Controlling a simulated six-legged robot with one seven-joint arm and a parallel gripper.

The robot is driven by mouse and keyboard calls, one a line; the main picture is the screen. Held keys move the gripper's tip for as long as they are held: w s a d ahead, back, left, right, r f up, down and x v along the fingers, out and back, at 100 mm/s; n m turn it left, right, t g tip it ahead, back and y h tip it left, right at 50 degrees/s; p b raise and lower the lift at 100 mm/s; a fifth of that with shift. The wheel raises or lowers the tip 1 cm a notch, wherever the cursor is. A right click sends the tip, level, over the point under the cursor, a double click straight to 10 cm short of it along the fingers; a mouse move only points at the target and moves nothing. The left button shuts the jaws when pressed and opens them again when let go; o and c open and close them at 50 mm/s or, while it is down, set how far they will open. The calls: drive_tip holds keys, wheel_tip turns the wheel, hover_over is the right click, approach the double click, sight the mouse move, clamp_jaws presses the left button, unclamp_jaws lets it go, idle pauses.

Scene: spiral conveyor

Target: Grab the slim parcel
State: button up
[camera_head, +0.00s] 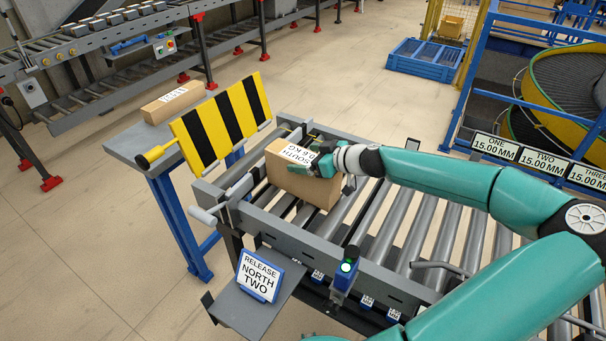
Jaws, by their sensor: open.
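A brown cardboard parcel (318,192) stands on the roller conveyor near its left end, with a white label reading SOUTH and a weight that looks like 0.6 KG. My teal arm reaches in from the right. My gripper (321,167) is open at the top right of this parcel, its fingers close to the top face and label. I cannot tell whether they touch it. A second, long narrow parcel (173,103) with a white label lies on the grey side table behind the striped barrier. I cannot tell which of the two is called slim.
A yellow-and-black barrier (222,121) stands between the side table (135,148) and the roller conveyor (405,232). A sign (257,277) reads RELEASE NORTH TWO. A post with a green light (346,268) is at the front rail. A spiral conveyor (565,85) stands right.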

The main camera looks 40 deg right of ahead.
drive_tip(key=shift+w, duration=0.1)
drive_tip(key=shift+c, duration=0.2)
drive_tip(key=c, duration=1.8)
clamp_jaws()
drive_tip(key=shift+r, duration=0.1)
